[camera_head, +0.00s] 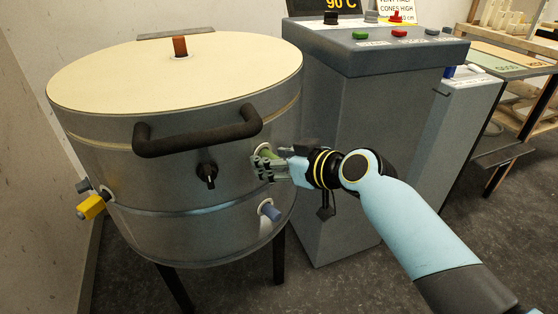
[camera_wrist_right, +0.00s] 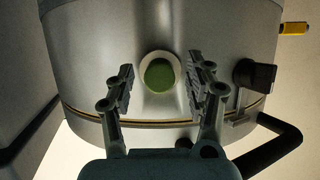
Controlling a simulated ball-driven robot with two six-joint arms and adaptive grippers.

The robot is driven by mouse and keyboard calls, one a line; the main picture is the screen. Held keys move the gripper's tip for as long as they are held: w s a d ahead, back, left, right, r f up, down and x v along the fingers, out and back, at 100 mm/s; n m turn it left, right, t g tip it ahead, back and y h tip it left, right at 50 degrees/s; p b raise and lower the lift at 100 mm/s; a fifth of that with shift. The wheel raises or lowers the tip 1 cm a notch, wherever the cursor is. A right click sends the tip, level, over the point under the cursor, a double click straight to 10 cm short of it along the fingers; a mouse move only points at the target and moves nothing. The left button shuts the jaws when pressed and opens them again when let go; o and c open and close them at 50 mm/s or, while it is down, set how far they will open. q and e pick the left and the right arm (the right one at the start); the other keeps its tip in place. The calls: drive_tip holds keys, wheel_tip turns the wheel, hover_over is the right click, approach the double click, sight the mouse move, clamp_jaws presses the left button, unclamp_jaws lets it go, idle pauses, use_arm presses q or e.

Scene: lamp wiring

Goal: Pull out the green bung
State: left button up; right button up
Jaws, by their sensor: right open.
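The green bung (camera_wrist_right: 159,74) sits in a pale round collar on the side of the metal drum. In the right wrist view it shows between the two open fingers of my right gripper (camera_wrist_right: 160,90), which do not visibly touch it. In the head view my right gripper (camera_head: 268,165) is close against the drum wall, and the bung (camera_head: 267,151) is partly hidden behind the fingers. The drum (camera_head: 160,185) is a large kiln-like cylinder with a pale lid. My left gripper is not in view.
A black handle (camera_head: 197,134) and a black knob (camera_head: 207,173) stick out left of my gripper. A blue-grey plug (camera_head: 270,211) sits below it, and a yellow one (camera_head: 91,207) at the far left. A grey control cabinet (camera_head: 340,140) stands close on the right.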

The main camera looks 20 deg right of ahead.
clamp_jaws()
drive_tip(key=c, duration=0.7)
unclamp_jaws()
clamp_jaws()
drive_tip(key=shift+s+d, duration=0.3)
drive_tip(key=shift+s, duration=0.25)
drive_tip(key=s+d, duration=0.4)
drive_tip(key=s, duration=0.5)
idle(0.5)
